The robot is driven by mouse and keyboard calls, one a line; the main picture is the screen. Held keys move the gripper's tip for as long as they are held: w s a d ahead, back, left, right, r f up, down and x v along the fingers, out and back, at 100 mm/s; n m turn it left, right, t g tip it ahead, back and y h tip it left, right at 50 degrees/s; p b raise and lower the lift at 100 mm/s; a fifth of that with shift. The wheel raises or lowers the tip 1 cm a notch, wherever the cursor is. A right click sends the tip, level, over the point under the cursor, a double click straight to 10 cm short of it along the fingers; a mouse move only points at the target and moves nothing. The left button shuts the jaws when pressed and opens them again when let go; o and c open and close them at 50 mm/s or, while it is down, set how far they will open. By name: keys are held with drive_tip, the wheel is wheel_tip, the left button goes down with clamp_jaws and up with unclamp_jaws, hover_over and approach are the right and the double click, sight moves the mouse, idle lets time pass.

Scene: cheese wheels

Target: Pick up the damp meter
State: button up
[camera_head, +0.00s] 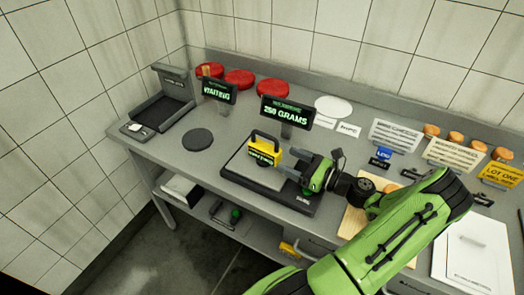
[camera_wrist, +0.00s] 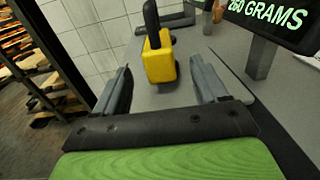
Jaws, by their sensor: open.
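The damp meter appears to be the yellow box with a black handle (camera_head: 266,154), standing upright on the scale plate (camera_head: 240,168) in the head view. In the wrist view the yellow box (camera_wrist: 160,66) is ahead of my fingers, with its black handle rising above it. My gripper (camera_head: 291,164) is to the right of the box in the head view, its fingers pointing at it. In the wrist view my gripper (camera_wrist: 160,72) is open and empty, with a finger on each side of the line to the box. A small gap seems to separate the fingertips from the box.
A display (camera_head: 286,113) reading about 260 grams stands behind the scale. A sign reading "WAITING" (camera_head: 219,91), red wheels (camera_head: 239,79) and a dark disc (camera_head: 198,139) are to the left. A wooden board (camera_head: 352,219) and label cards (camera_head: 395,134) are to the right.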

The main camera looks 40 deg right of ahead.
sight(265, 149)
drive_tip(key=x, duration=0.9)
drive_tip(key=shift+w+a+b, duration=0.15)
drive_tip(key=shift+w+b, duration=0.1)
drive_tip(key=shift+b, duration=0.15)
drive_tip(key=shift+r, duration=0.1)
drive_tip(key=c, duration=1.2)
